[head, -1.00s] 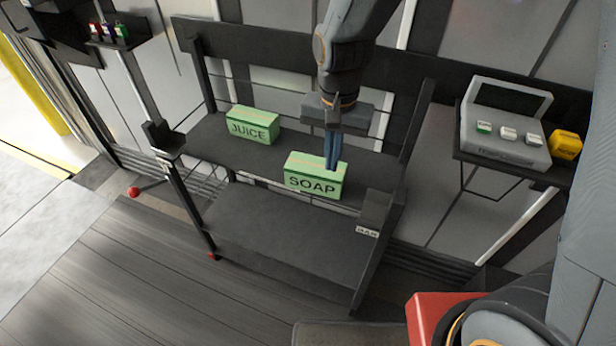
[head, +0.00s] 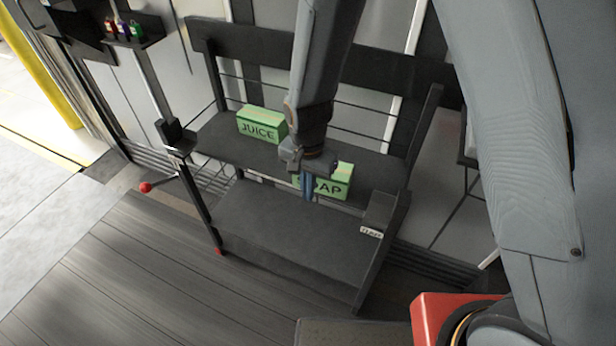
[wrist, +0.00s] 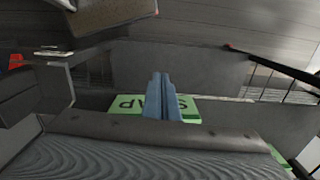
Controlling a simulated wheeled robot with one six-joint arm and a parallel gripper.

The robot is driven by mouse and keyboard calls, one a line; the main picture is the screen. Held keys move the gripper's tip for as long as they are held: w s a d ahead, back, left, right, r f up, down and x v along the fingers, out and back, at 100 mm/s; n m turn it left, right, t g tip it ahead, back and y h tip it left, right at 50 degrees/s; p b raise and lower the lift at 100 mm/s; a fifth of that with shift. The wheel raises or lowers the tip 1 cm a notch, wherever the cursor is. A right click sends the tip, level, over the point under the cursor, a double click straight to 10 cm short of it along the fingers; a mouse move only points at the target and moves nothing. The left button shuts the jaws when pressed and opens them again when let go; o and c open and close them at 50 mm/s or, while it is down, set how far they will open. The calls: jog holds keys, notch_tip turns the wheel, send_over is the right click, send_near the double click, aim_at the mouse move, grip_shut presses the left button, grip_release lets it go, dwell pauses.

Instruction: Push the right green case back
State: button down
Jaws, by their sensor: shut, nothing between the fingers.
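The right green case, marked SOAP (head: 339,183), sits on the upper shelf near its front edge. My arm hides its left part in the head view. The left green case, marked JUICE (head: 261,125), sits farther left on the same shelf. My gripper (head: 308,190) is shut and empty, pointing down in front of the SOAP case's labelled face. In the wrist view my gripper's blue fingers (wrist: 161,90) cover the middle of the label on the SOAP case (wrist: 125,104). I cannot tell whether the fingers touch the case.
A lower shelf (head: 287,233) in front is empty. A small shelf with coloured bottles (head: 124,30) is at upper left.

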jog(key=w, duration=0.1)
jog(key=w+d+p, duration=0.1)
jog(key=w, duration=0.1)
jog(key=shift+w+d+f, duration=0.1)
jog(key=shift+w+d, duration=0.2)
jog(key=shift+w, duration=0.1)
jog(key=w+d+b, duration=0.1)
jog(key=w, duration=0.3)
jog(key=w+d+b, duration=0.1)
jog(key=w+d, duration=0.1)
jog(key=w, duration=0.2)
jog(key=w+d+b, duration=0.1)
jog(key=w+d, duration=0.1)
jog(key=w, duration=0.2)
jog(key=shift+w+d, duration=0.1)
jog(key=shift+w, duration=0.15)
jog(key=shift+s, duration=0.1)
